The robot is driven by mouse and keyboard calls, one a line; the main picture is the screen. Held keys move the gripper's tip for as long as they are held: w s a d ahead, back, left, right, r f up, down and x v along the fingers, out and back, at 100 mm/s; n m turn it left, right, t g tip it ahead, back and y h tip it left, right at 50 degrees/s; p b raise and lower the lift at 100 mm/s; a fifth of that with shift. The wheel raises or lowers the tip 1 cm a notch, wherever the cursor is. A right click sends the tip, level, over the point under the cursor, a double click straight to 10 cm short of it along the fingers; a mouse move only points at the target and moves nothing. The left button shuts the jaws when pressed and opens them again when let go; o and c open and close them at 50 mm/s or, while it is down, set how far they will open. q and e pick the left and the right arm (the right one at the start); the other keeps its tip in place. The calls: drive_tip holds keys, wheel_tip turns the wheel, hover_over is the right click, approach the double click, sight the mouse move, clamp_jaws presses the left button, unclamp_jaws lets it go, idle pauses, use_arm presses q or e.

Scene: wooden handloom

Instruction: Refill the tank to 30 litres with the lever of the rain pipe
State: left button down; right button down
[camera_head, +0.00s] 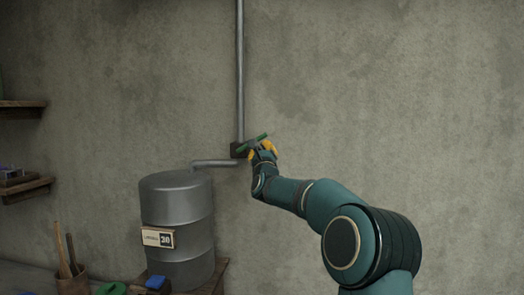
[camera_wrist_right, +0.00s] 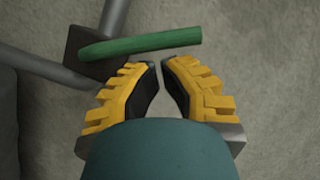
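The green lever (camera_head: 252,143) sits on a dark valve block (camera_head: 238,150) at the foot of the rain pipe (camera_head: 240,70). It slants up to the right. In the wrist view the lever (camera_wrist_right: 140,45) lies across, just beyond my right fingertips. My right gripper (camera_wrist_right: 161,64) has its yellow fingers drawn together with a narrow gap at the tips, and nothing shows between them. In the head view my right gripper (camera_head: 262,150) is at the lever's right end; contact cannot be told. The grey metal tank (camera_head: 178,205) stands below left, its sign (camera_head: 158,238) reading 30. My left gripper is out of view.
A side pipe (camera_head: 213,163) runs from the valve to the tank top. The tank stands on a wooden stand (camera_head: 218,275). Wooden shelves (camera_head: 22,104) are at the left wall. A pot of sticks (camera_head: 72,284) stands at lower left. The wall right of the pipe is clear.

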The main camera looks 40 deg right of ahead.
drive_tip(key=shift+r+n+t+y, duration=0.25)
drive_tip(key=shift+n+t+y, duration=0.05)
drive_tip(key=shift+n, duration=0.2)
